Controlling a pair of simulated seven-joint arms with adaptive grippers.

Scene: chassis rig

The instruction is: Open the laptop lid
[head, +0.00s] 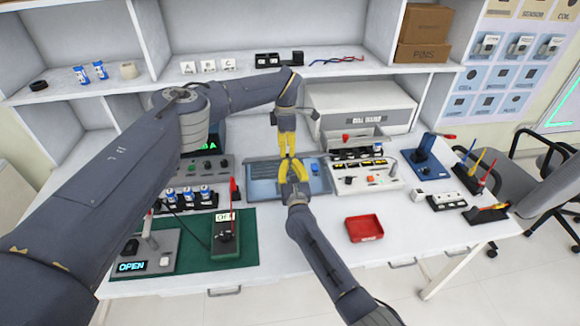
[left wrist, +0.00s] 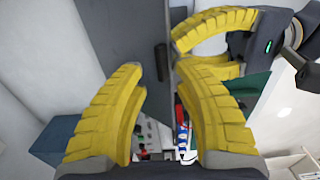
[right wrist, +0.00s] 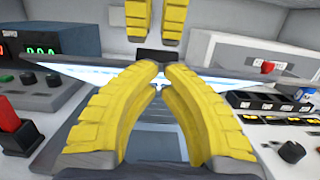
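The laptop (head: 262,188) sits on the white bench, in the middle of the head view. In the right wrist view its lit screen (right wrist: 95,74) shows at a shallow angle above the dark base, so the lid is raised; its exact angle is hard to tell. My left gripper (head: 286,152) points down over the laptop, its fingers apart. A dark flat panel with a black slot (left wrist: 161,62), probably the lid, shows past them. My right gripper (head: 293,168) comes from the front, tips almost together in front of the screen (right wrist: 162,68); contact is unclear.
A green mat (head: 190,262) with a lever box lies left of the laptop. A red tray (head: 364,228) stands to the front right. A button panel (head: 365,178) is close on the right and a white cabinet (head: 360,105) behind. The bench front is mostly clear.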

